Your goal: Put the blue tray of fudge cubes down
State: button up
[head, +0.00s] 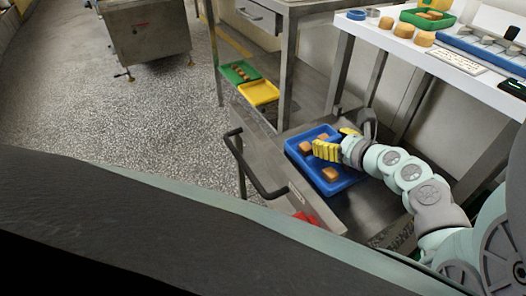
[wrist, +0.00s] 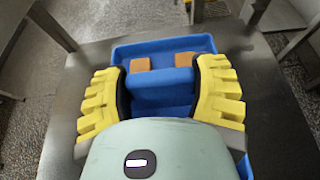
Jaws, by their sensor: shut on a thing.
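The blue tray (head: 312,168) is over the steel top of a cart in the head view, and its rim also shows in the wrist view (wrist: 160,47). It looks level and holds a few brown fudge cubes (head: 330,174); two cubes (wrist: 188,59) show near its far side in the wrist view. My gripper (head: 337,142) has its yellow fingers shut on a raised blue middle part (wrist: 163,88) of the tray. I cannot tell whether the tray's underside touches the cart. My gripper hides part of the tray.
The steel cart top (head: 368,207) has bare room around the tray. A dark handle (head: 240,165) stands at its left end. Green (head: 240,72) and yellow (head: 258,92) trays lie on a lower shelf behind. A white table (head: 400,47) with trays and cakes is at upper right.

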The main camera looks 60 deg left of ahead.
jog(key=shift+f, duration=0.2)
jog(key=o, duration=1.3)
jog(key=shift+r, duration=0.1)
jog(key=shift+o, duration=0.2)
jog(key=shift+r, duration=0.25)
jog(key=p+v, duration=0.1)
jog(key=v, duration=1.1)
jog(key=shift+f, duration=0.2)
